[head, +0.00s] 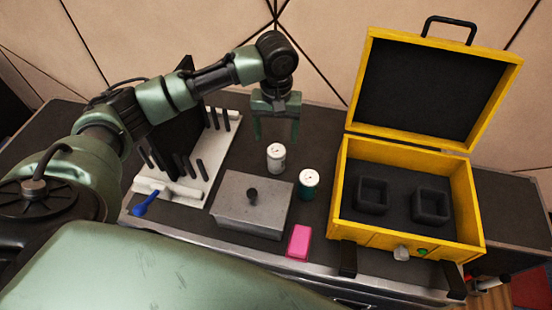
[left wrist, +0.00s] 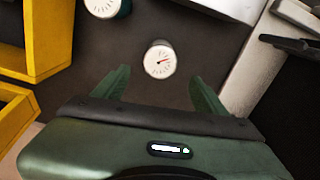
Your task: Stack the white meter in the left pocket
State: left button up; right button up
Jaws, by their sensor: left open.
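The white meter (head: 276,156) stands upright on the dark table top in the head view. Its round dial with a red needle faces up in the left wrist view (left wrist: 160,61). My left gripper (head: 276,138) is open and empty, pointing down above and slightly behind the white meter. In the left wrist view the meter shows beyond and between the two fingers (left wrist: 161,92), not touching them. The yellow case (head: 407,245) stands open at the right. Its foam holds a left pocket (head: 371,195) and a right pocket (head: 432,206), both looking empty. My right gripper is not in view.
A green meter (head: 308,182) stands right of the white one. A grey metal box with a black knob (head: 236,208) and a pink block (head: 299,241) lie nearer. A white rack with black pegs (head: 210,172) stands left. The raised case lid (head: 428,88) is behind the case.

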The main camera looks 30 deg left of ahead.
aim_at(276, 150)
pick_arm(q)
jog(key=f, duration=0.7)
jog(key=shift+s+d+f, duration=0.2)
jog(key=shift+s+f, duration=0.15)
jog(key=shift+s, duration=0.05)
jog(key=shift+c, duration=0.3)
grip_shut()
